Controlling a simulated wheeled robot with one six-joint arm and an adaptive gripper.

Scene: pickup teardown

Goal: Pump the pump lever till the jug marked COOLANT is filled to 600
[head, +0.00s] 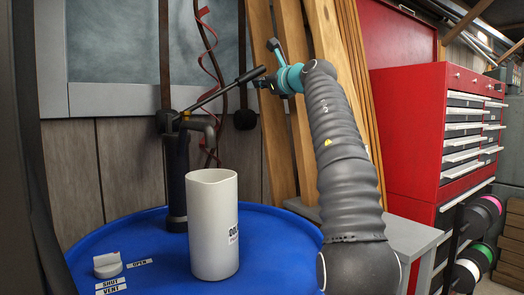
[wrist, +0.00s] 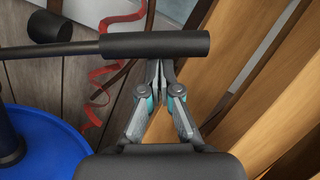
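The pump (head: 176,180) stands upright on the blue drum. Its lever (head: 225,88) slopes up to the right and ends in a black grip (head: 250,74); the grip lies across the wrist view (wrist: 155,45). My gripper (head: 268,82) is at the grip end. In the wrist view its fingers (wrist: 160,72) come together right at the grip's lower edge, with nothing seen between them; the grip hides their very tips. The white jug (head: 212,230) stands on the drum below the grey spout (head: 203,128). Its label is turned mostly aside. Its liquid level is not visible.
The blue drum top (head: 165,250) carries a pale vent knob (head: 107,265) with SHUT, VENT and OPEN labels. Wooden planks (head: 285,120) lean behind my arm. A red coiled hose (head: 207,60) hangs behind the pump. A red tool cabinet (head: 415,120) stands at right.

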